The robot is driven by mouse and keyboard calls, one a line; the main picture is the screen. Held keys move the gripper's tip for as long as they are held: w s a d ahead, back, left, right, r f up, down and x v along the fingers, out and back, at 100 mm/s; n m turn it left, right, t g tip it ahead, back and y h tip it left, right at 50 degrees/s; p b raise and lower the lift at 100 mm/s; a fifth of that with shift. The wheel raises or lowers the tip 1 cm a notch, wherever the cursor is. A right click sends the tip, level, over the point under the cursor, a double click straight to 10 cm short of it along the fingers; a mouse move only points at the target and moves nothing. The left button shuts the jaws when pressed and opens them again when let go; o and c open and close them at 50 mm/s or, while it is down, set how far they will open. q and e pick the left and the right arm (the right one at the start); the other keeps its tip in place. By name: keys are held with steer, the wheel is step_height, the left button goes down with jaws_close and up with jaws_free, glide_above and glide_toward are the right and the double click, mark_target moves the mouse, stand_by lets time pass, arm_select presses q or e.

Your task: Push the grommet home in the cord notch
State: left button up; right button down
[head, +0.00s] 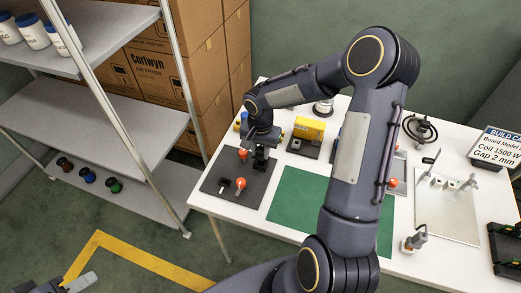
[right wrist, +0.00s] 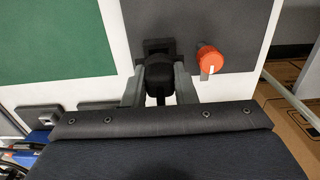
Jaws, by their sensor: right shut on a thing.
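My right gripper (head: 262,140) is over the dark grey mat (head: 222,184) at the table's left end. In the right wrist view its two fingers (right wrist: 158,88) are shut on a rounded black piece, which I take to be the grommet (right wrist: 158,72). A square black part (right wrist: 157,46) stands right at the piece's far side, on the mat. I cannot make out the cord notch or how deep the piece sits. At the lower left of the head view a grey part of what looks like my left gripper (head: 79,283) shows, too cut off to read.
An orange knob (right wrist: 210,60) stands close beside the held piece. Another orange-topped part (head: 240,184) lies on the mat. A yellow block (head: 309,128) stands behind. The green mat (head: 296,200) is bare where visible. A shelf rack (head: 131,135) stands to the left.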

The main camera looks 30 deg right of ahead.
steer(key=shift+b, duration=0.55)
stand_by(0.9)
steer(key=shift+f+b, duration=1.3)
steer(key=shift+f, duration=0.15)
stand_by(0.3)
steer(key=c, duration=1.1)
jaws_free()
steer(key=shift+r, duration=0.25)
steer(key=shift+r+p, duration=1.95)
steer(key=shift+r, duration=0.9)
